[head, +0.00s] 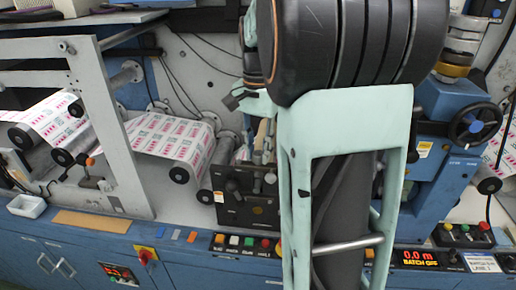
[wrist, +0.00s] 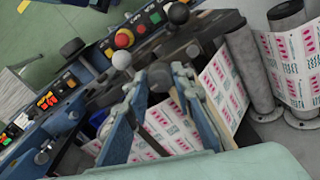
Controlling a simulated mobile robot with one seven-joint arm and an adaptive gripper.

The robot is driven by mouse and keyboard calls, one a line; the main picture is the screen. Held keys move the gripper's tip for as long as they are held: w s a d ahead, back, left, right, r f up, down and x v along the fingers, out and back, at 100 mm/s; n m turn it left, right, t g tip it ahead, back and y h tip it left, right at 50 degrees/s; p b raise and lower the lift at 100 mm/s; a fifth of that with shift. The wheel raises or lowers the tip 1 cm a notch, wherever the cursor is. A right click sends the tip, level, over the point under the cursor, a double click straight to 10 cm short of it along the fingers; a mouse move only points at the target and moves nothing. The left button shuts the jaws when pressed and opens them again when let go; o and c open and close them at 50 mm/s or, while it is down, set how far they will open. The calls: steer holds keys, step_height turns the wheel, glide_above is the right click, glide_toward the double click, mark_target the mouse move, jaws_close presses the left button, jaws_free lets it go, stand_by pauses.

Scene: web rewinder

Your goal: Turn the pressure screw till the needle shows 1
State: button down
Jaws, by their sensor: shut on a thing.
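My gripper (wrist: 159,80) shows in the wrist view, with its two blue-grey fingers on either side of a round grey knob (wrist: 160,74). It is shut on this knob, which seems to be the pressure screw; the fingers cover part of it. In the head view my own arm fills the middle and hides the place where the gripper works. I cannot make out a gauge needle or its reading in either view.
Near the knob in the wrist view are a white ball (wrist: 121,61), a black ball (wrist: 178,13) and a red stop button (wrist: 123,38). The printed web (wrist: 225,85) runs close by on the right. A black handwheel (head: 475,125) stands at the right in the head view.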

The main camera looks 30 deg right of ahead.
mark_target(258, 153)
steer(key=n, duration=0.6)
steer(key=shift+p, duration=0.4)
steer(key=shift+n, duration=0.3)
steer(key=c, duration=1.7)
jaws_free()
steer(key=shift+o, duration=0.2)
step_height(258, 153, up, 12)
